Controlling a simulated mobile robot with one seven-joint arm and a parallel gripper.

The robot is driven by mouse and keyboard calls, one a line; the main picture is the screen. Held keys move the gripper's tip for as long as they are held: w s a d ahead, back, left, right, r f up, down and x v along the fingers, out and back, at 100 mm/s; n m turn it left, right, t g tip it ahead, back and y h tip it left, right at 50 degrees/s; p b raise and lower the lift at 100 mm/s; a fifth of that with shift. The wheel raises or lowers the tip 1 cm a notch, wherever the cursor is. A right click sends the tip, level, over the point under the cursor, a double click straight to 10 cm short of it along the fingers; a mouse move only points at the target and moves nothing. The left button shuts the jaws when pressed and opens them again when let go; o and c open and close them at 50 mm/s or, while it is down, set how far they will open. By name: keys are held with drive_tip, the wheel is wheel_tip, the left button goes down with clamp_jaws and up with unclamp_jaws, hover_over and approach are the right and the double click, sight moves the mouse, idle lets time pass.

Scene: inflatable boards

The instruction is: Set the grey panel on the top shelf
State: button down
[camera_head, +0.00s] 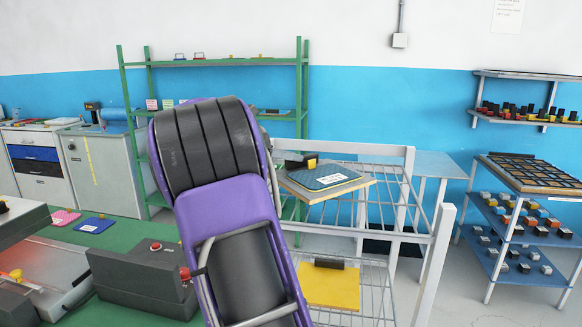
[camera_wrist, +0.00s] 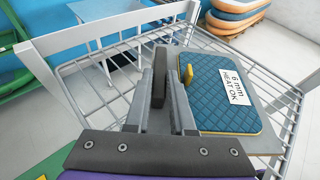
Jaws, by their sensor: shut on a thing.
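The grey panel (camera_wrist: 268,132) is at the upper level of the white wire rack. A blue quilted pad (camera_wrist: 228,92) with yellow trim, a yellow knob and a "6 mm HEAT OK" label lies on it. The panel's edge looks tan in the head view (camera_head: 335,193). My gripper (camera_wrist: 160,88) is shut on the dark upright handle (camera_wrist: 161,62) at the panel's side. The panel is over the top shelf (camera_head: 385,178); I cannot tell whether it rests on the wires. My purple arm hides the fingers and part of the rack in the head view.
A yellow panel (camera_head: 331,287) with a dark handle lies on the rack's lower shelf. White posts (camera_head: 437,262) bound the rack. A green shelf unit (camera_head: 222,62) stands behind left, a blue-shelved stand (camera_head: 512,232) at right. Equipment boxes (camera_head: 140,282) sit on the green bench.

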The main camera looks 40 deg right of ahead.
wheel_tip(320, 180, down, 2)
drive_tip(key=shift+f, duration=0.1)
drive_tip(key=c, duration=0.8)
unclamp_jaws()
drive_tip(key=shift+o, duration=0.2)
drive_tip(key=shift+a, duration=0.1)
drive_tip(key=v, duration=1.2)
drive_tip(key=shift+s+p, duration=0.1)
drive_tip(key=shift+p, duration=0.3)
